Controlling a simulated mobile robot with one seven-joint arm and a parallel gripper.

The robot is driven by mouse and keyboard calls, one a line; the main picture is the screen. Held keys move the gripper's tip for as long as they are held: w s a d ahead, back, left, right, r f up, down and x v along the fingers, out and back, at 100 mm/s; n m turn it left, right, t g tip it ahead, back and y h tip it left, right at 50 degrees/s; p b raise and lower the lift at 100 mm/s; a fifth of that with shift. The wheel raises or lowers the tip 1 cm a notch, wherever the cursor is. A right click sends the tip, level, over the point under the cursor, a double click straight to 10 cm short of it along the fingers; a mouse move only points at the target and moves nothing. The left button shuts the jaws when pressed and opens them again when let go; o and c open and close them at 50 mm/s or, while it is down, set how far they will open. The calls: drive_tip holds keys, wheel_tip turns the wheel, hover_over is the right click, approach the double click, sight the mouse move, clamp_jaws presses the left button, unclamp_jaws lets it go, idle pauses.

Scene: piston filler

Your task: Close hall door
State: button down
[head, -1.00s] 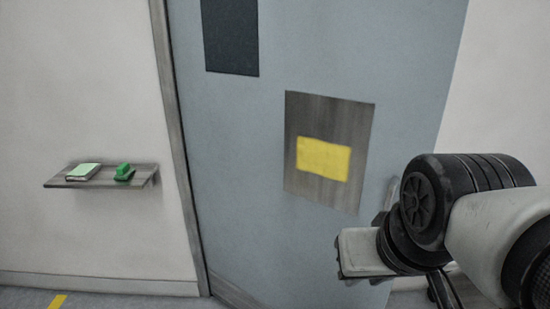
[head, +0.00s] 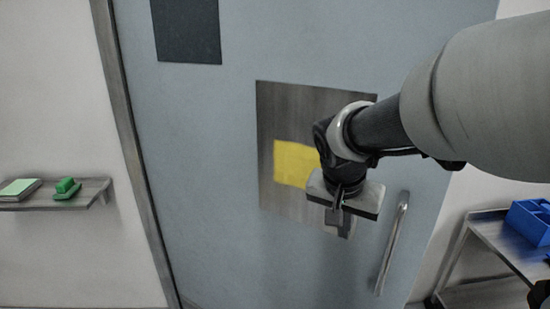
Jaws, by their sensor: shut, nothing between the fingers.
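The hall door (head: 200,150) is a large light blue-grey panel that fills the middle of the head view. It bears a dark panel (head: 186,30), a metal plate (head: 315,100) with a yellow patch (head: 292,163), and a long upright handle (head: 392,243) near its right edge. The door looks turned at an angle to the wall; I cannot tell how far it stands from its frame. My gripper (head: 338,222) is shut and empty in front of the plate's lower right part, left of the handle. I cannot tell whether it touches the door. My arm hides part of the plate and the door's right edge.
At left a wall shelf (head: 88,193) carries a light green pad (head: 19,188) and a green object (head: 67,188). At right stands a metal cart (head: 485,255) with a blue bin (head: 530,220). The grey door frame (head: 130,130) runs along the door's left side.

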drive_tip(key=w+d+f, duration=0.3)
drive_tip(key=w+f, duration=0.2)
drive_tip(key=f, duration=0.2)
drive_tip(key=shift+w+d+p, duration=0.3)
drive_tip(key=shift+w+d, duration=0.05)
drive_tip(key=shift+d, duration=0.05)
